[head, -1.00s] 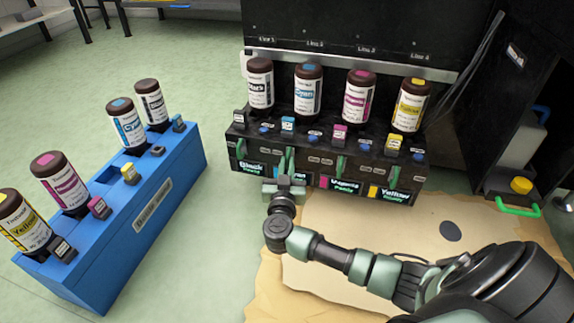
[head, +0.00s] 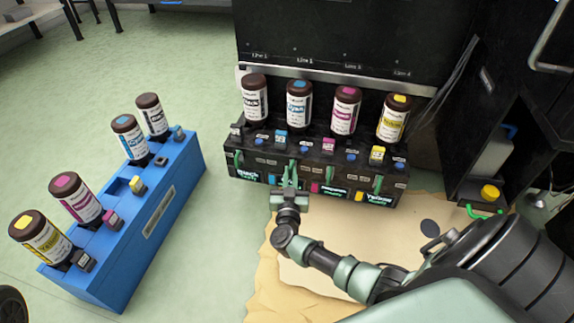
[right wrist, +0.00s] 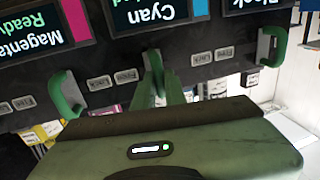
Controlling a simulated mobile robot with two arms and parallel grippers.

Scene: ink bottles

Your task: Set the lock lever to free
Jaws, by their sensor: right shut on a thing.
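The middle lever (right wrist: 152,62) in the right wrist view stands by the Cyan display (right wrist: 150,15). My right gripper (head: 291,180) is at this lever, and its green fingers (right wrist: 160,90) are shut on it. The fingers hide part of the lever. Another green lever (right wrist: 66,95) is by the Magenta display (right wrist: 38,40), and one (right wrist: 271,45) is by the Black display (right wrist: 245,5). My left gripper is not in view.
Black, cyan, magenta and yellow bottles stand upside down on the station, such as the cyan one (head: 299,104). A blue rack (head: 120,270) with similar bottles stands at left. A cardboard sheet (head: 300,285) lies below. A yellow-capped container (head: 490,193) is at right.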

